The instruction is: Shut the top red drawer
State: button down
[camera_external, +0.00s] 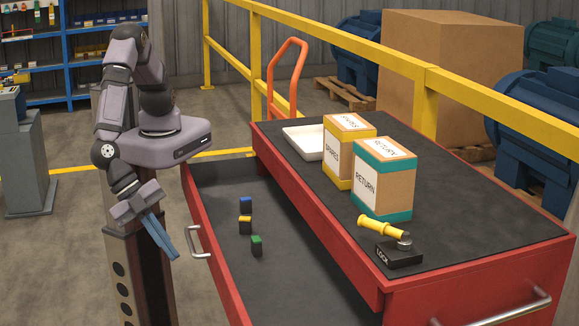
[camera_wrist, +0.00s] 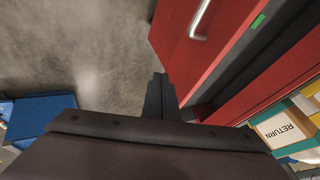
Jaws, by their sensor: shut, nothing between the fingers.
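The top red drawer (camera_external: 213,262) is pulled far out of the red cabinet towards the left, with its dark floor bare to view. Its silver handle (camera_external: 197,243) is on the outer front; in the wrist view the red drawer front (camera_wrist: 188,62) and handle (camera_wrist: 199,20) show at upper right. My gripper (camera_external: 173,252) is outside the drawer, left of the handle in the external view, with its bluish fingers pointing down. The fingers are together and empty, also in the wrist view (camera_wrist: 159,78), close beside the drawer front. I cannot tell whether they touch it.
On the cabinet top are a white tray (camera_external: 302,142), a SPARES box (camera_external: 338,165), a RETURN box (camera_external: 366,190) and a yellow-handled LOCK lever (camera_external: 381,228). A yellow railing (camera_external: 340,38) runs behind.

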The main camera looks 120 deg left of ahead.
jog(key=w+d+r, duration=0.2)
jog(key=d+r, duration=0.1)
jog(key=d, duration=0.1)
jog(key=b, duration=0.2)
send_near(224, 299)
jog(key=shift+s+d+f, duration=0.6)
jog(key=shift+d+f, duration=0.4)
jog(key=shift+f, duration=0.75)
jog(key=w+a+p, duration=0.2)
jog(key=w, duration=0.1)
jog(key=shift+w+a+f, duration=0.1)
jog(key=shift+a+f, duration=0.05)
jog(key=shift+a, duration=0.25)
